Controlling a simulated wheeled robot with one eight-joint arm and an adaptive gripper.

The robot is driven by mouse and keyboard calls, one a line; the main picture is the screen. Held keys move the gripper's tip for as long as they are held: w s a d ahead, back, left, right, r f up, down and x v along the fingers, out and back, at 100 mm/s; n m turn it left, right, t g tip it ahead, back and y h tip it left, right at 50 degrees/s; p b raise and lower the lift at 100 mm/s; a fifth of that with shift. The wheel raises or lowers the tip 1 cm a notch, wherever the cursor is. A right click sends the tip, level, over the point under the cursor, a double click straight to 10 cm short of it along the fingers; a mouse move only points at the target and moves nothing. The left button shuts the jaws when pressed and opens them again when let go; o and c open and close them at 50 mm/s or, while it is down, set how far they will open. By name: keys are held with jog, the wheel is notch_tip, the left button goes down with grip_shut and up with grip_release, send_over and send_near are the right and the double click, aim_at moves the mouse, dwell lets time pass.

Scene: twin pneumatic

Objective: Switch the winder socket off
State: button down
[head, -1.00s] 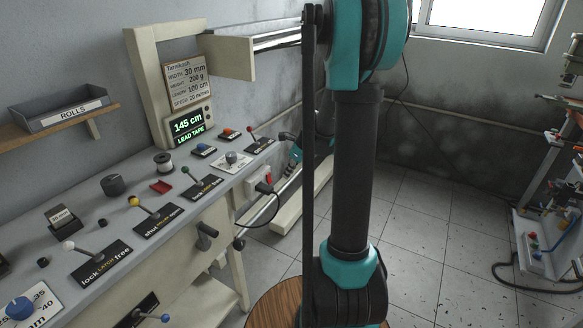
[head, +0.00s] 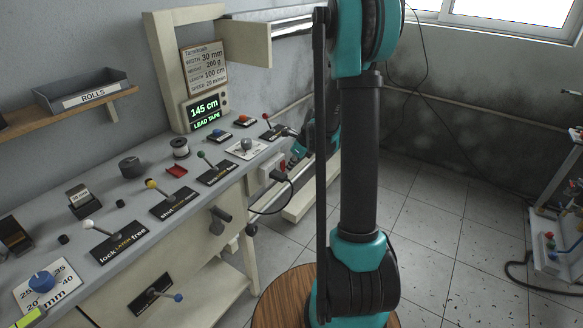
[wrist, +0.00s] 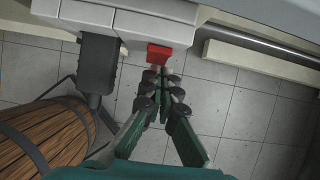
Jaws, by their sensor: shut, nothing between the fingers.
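The winder socket (head: 267,171) is a pale block on the bench's right end, with a black plug (head: 280,176) and a red switch (head: 283,164). In the wrist view the red switch (wrist: 159,54) sticks out below the white socket housing (wrist: 155,30). The black plug (wrist: 98,65) is to its left. My gripper (wrist: 163,76) is shut and empty, its fingertips just below the red switch; I cannot tell whether they touch it. In the head view my gripper (head: 294,160) is small and partly hidden by my arm, right beside the switch.
A round wooden barrel (wrist: 45,135) stands left of my gripper, with the plug's cable near it. The control bench (head: 110,185) carries several levers and knobs. A pale beam and metal rail (wrist: 265,60) lie right of the socket. Tiled floor is open beyond.

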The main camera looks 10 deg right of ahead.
jog(key=shift+w+a+f+t+y, duration=0.15)
jog(key=shift+a+f+t+y, duration=0.05)
jog(key=shift+f+t+y, duration=0.1)
jog(key=shift+r, duration=0.15)
jog(key=shift+r, duration=0.7)
jog(key=shift+d, duration=0.15)
